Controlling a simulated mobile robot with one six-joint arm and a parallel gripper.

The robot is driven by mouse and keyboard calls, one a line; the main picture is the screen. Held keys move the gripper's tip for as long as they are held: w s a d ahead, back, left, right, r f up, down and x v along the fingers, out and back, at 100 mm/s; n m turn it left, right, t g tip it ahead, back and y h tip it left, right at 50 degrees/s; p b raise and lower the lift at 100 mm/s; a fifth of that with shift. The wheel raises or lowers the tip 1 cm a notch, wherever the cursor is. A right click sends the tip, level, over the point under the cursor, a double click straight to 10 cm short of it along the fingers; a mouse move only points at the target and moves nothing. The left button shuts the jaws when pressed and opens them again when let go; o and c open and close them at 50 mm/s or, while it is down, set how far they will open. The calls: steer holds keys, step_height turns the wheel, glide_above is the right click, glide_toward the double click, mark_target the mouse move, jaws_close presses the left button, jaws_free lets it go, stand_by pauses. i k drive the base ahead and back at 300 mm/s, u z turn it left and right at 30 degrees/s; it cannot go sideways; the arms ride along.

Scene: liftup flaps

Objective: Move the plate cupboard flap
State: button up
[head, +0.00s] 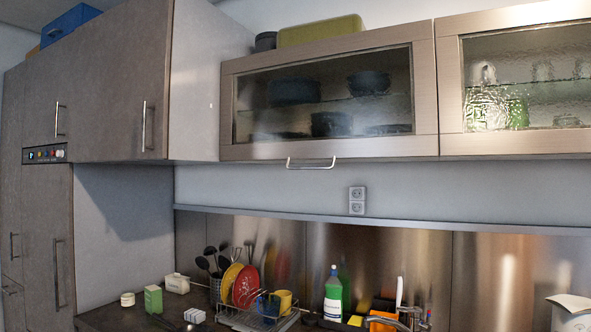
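A wall cupboard has a wide lift-up flap (228,122) with a light wood frame and textured glass. The flap looks closed, flush with the cupboard front. A metal bar handle (311,166) hangs at its lower edge, near the middle. Dark bowls or pots (331,124) show through the glass on two levels; whether plates are among them I cannot tell. A second glass flap (520,142) is to the right, also closed, with glasses (487,105) behind it. My gripper is not in view.
Tall wooden cabinets (110,90) with vertical handles stand at the left and project forward beside the flap. A yellow-green box (320,31) sits on top of the cupboard. Below are a dish rack (250,318), bottles (333,293) and a faucet (400,320).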

mark_target(372, 94)
steer(key=i, duration=0.85)
steer(key=u, duration=0.05)
